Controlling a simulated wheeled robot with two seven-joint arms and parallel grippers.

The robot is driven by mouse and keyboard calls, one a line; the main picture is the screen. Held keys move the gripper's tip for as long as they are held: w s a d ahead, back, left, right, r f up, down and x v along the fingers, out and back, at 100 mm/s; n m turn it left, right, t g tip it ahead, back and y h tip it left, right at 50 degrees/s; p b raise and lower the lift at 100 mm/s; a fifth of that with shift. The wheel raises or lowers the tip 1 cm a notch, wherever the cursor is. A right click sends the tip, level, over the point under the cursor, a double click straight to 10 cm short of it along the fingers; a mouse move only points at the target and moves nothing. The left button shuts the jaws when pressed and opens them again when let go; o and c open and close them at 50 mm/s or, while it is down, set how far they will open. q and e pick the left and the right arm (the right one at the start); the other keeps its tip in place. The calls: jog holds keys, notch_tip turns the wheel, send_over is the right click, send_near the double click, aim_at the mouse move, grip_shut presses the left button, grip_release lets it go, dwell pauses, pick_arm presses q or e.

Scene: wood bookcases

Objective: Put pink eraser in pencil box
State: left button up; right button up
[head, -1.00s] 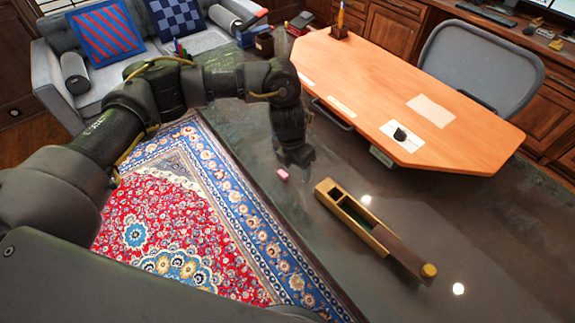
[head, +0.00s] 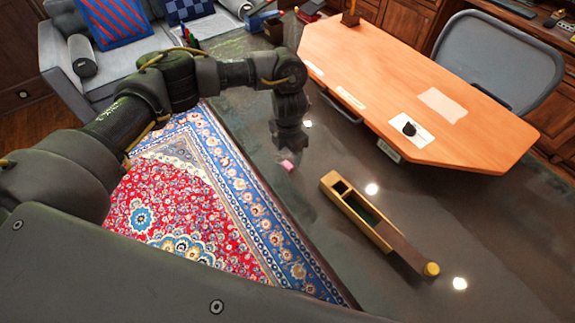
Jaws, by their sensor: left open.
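The small pink eraser (head: 287,166) lies on the dark glossy tabletop near its left edge. The wooden pencil box (head: 370,215) lies to its right on the same top, with its lid slid partly off toward the lower right, so its compartments show. My left gripper (head: 289,154) points down just above the eraser and is open. Its fingers are dim, and I cannot tell whether they touch the eraser or straddle it. My right gripper is not in view.
An orange wooden desk (head: 380,70) stands behind the box, with a black item (head: 409,129) on white paper. A grey chair (head: 500,60) is behind it. A patterned rug (head: 180,220) lies left of the dark top. The dark top around the box is clear.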

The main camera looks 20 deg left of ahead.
aim_at(288, 164)
pick_arm(q)
notch_tip(288, 164, down, 5)
jog(key=shift+s+f+p, duration=0.1)
jog(key=shift+s+p, duration=0.05)
jog(key=shift+p, duration=0.2)
jog(key=c, duration=1.1)
